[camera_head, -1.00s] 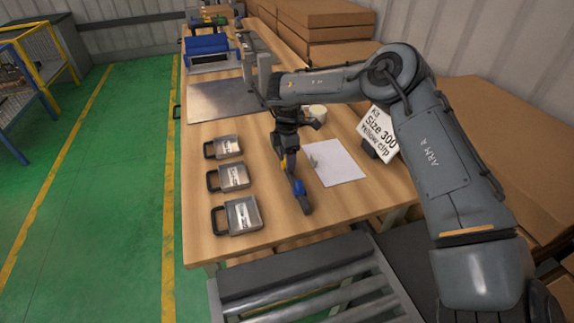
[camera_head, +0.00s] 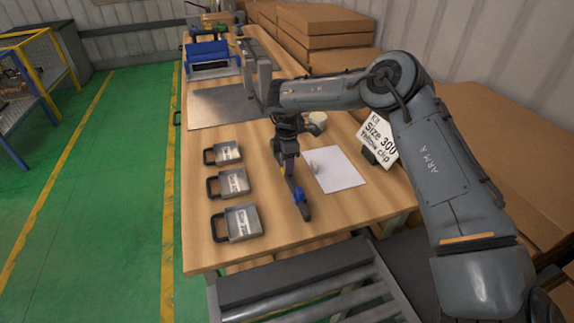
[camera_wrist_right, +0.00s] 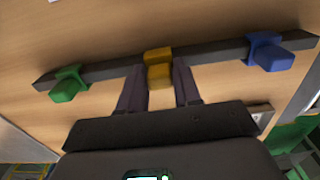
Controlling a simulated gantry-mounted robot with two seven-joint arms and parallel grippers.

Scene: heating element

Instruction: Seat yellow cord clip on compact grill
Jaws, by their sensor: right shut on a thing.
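My right gripper (camera_wrist_right: 160,88) points down over the near part of the table, with one finger on each side of the yellow clip (camera_wrist_right: 158,58); it is shut on it. The clip sits at the middle of a dark bar (camera_wrist_right: 210,57), which has a green clip (camera_wrist_right: 68,84) and a blue clip (camera_wrist_right: 268,52) towards its ends. In the head view the blue clip (camera_head: 299,195) shows at the bar's near end. I cannot tell whether the bar rests on the table. Which thing is the compact grill is unclear; a blue and metal appliance (camera_head: 208,52) stands at the back left. My left gripper is out of view.
Three small metal trays with black handles (camera_head: 236,221) line the table's left side, their labels too small to read. A metal plate (camera_head: 215,106) lies behind them. A white sheet (camera_head: 337,172) and a sign reading "Kit Size 300 Yellow clip" (camera_head: 378,140) are on the right.

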